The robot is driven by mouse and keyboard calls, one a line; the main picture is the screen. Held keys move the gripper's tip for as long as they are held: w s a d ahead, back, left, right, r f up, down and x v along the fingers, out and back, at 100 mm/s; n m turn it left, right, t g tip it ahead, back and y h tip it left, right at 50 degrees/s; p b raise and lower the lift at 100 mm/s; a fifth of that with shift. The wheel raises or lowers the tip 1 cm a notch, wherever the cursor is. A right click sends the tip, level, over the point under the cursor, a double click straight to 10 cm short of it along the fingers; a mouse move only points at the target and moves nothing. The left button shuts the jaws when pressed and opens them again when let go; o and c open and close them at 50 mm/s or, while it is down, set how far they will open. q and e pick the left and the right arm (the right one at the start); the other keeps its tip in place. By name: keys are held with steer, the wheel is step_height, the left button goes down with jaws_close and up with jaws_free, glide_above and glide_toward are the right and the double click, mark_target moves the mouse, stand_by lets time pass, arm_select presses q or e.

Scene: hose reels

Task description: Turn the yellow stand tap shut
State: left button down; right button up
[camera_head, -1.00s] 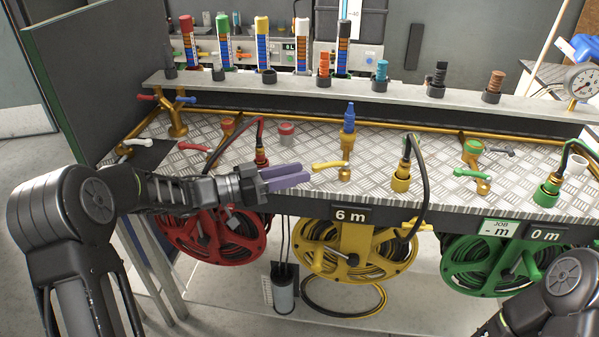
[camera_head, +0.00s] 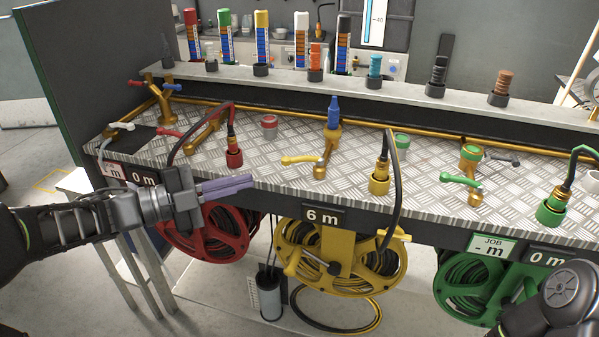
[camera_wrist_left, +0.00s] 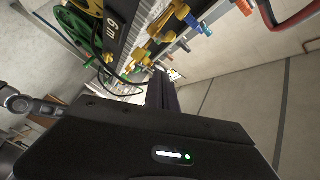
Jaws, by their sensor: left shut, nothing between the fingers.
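The yellow stand tap (camera_head: 320,168) stands on the chequer-plate bench top, with a blue fitting (camera_head: 334,112) on the upright behind it. Its yellow lever (camera_head: 300,160) points left in the head view, roughly along the bench's front edge. My left gripper (camera_head: 250,182) is shut and empty. Its purple fingers point right, at the bench's front edge above the red reel, left of the lever tip and apart from it. In the left wrist view, yellow fittings and a blue piece show beyond the dark gripper body; I cannot tell the tap's lever there. My right gripper is out of view.
A red hose connector (camera_head: 234,157) stands behind my left fingers. A yellow connector (camera_head: 380,183) with a black hose stands right of the tap, and a green-handled tap (camera_head: 470,184) beyond it. Red (camera_head: 215,240), yellow (camera_head: 345,262) and green reels hang below the front edge.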

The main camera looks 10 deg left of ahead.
mark_target(303, 160)
arm_select(q)
steer(key=m, duration=0.3)
steer(key=shift+s+d+f+m, duration=0.25)
steer(key=shift+f+m, duration=0.05)
steer(key=shift+w, duration=0.1)
steer(key=w+d+f, duration=0.1)
steer(key=w+d, duration=0.5)
steer(key=w, duration=0.3)
steer(key=shift+w+p, duration=0.3)
steer(key=shift+w, duration=0.1)
steer(key=shift+f, duration=0.1)
